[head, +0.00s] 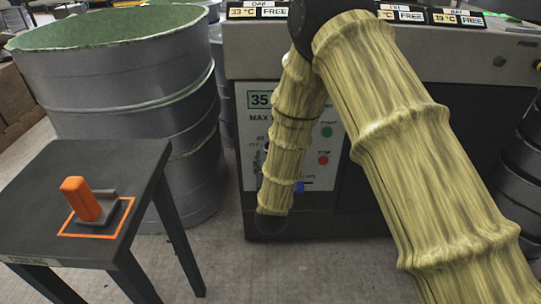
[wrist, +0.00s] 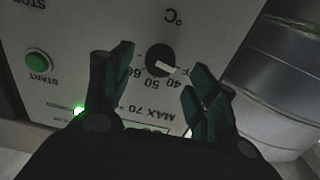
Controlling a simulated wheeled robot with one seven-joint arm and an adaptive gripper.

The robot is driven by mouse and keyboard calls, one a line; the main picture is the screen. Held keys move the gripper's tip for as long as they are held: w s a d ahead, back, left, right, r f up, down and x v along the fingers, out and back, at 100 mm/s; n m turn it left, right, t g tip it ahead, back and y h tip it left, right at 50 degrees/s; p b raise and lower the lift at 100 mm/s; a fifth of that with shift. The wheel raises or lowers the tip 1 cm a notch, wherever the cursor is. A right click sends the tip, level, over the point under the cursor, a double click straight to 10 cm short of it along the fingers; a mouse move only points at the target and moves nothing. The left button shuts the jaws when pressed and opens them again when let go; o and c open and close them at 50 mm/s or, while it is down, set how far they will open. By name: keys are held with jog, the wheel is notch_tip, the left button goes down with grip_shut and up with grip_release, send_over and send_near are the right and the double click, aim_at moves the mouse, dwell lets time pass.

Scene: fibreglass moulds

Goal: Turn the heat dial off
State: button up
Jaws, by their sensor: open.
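In the wrist view the heat dial (wrist: 160,61) is a round black knob with a white pointer mark. The panel appears upside down there. The pointer leans to the lower right, near the 40 mark and a partly hidden label ending in F; I cannot tell exactly which it meets. My gripper (wrist: 158,62) is open, with one dark green finger on each side of the dial in the picture. I see no clear contact.
The control panel (head: 336,112) has a green start button (head: 327,132), a red stop button (head: 323,160) and a blue knob (head: 299,187). A small table (head: 132,165) with an orange-handled item (head: 82,199) stands left. A large grey drum (head: 100,85) stands behind it.

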jog(key=s, duration=0.8)
jog(key=s+d+f+g, duration=0.3)
jog(key=s+d+f, duration=0.15)
jog(key=f, duration=0.35)
jog(key=s+d+f+g, duration=0.3)
jog(key=s+d+f, duration=0.15)
jog(key=f, duration=0.25)
jog(key=s+d+f+g, duration=0.3)
jog(key=s+d+f, duration=0.15)
jog(key=f, duration=0.35)
jog(key=s+d+f+g, duration=0.3)
jog(key=s, duration=0.6)
jog(key=s+d+f+g, duration=0.3)
jog(key=s, duration=0.5)
jog(key=s+d+f+g, duration=0.3)
jog(key=s, duration=0.6)
notch_tip(320, 180, up, 25)
jog(key=p, duration=2.4)
jog(key=shift+f+m+p, duration=0.2)
jog(key=shift+m+p, duration=0.1)
jog(key=shift+p, duration=0.1)
